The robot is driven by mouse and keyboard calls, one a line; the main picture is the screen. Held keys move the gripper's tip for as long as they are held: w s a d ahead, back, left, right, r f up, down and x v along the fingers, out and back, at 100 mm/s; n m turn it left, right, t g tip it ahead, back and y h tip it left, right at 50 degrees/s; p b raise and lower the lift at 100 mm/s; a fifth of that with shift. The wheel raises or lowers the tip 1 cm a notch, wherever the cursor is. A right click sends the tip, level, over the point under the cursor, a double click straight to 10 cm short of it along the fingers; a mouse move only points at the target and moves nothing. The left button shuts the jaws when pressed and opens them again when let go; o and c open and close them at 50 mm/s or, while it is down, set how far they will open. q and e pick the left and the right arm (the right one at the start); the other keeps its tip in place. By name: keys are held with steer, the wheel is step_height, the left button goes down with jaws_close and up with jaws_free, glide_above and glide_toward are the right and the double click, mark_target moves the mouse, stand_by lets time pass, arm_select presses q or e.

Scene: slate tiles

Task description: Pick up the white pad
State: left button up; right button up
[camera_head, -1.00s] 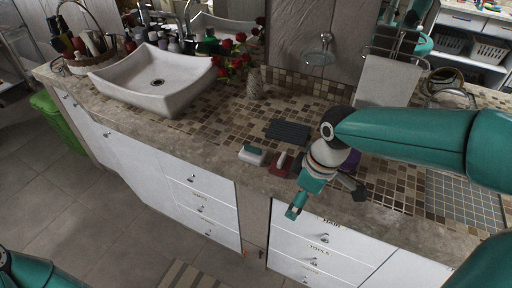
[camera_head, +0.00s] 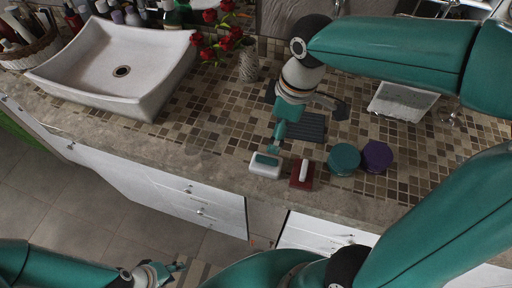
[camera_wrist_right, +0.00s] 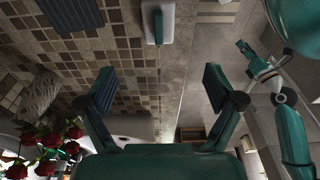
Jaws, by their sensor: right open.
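The white pad (camera_head: 265,170), a small white block with a teal part on top, lies on the tiled counter near its front edge. In the right wrist view the pad (camera_wrist_right: 151,25) is at the top middle, ahead of the gap between my fingers. My right gripper (camera_head: 276,142) is over the counter just behind the pad, apart from it. In its wrist view the right gripper (camera_wrist_right: 159,88) is open with nothing between its fingers. My left gripper (camera_head: 165,271) is low in front of the drawers, away from the pad; its fingers look spread in the right wrist view (camera_wrist_right: 252,60).
A red pad with a white handle (camera_head: 302,174) lies close right of the white pad. A teal round item (camera_head: 343,159) and a purple one (camera_head: 377,156) are further right. A dark ribbed mat (camera_head: 312,127) is behind. A white sink (camera_head: 110,65) and vase (camera_head: 249,65) stand left.

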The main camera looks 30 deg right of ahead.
mark_target(268, 158)
steer(key=f, duration=1)
steer(key=shift+w+a+f, duration=0.3)
steer(key=shift+a+f, duration=0.05)
steer(key=shift+w+a+f, duration=0.1)
steer(key=shift+w+f, duration=0.1)
steer(key=shift+f, duration=0.7)
steer(key=shift+w+a+f, duration=0.1)
steer(key=shift+w+f, duration=0.15)
steer(key=shift+f, duration=0.7)
steer(key=shift+w+a+f, duration=0.1)
steer(key=shift+w+f, duration=0.1)
steer(key=shift+f, duration=0.7)
steer(key=c, duration=1.2)
steer(key=shift+r+p, duration=0.15)
steer(key=shift+p, duration=0.15)
steer(key=shift+c, duration=0.2)
step_height(268, 158, up, 20)
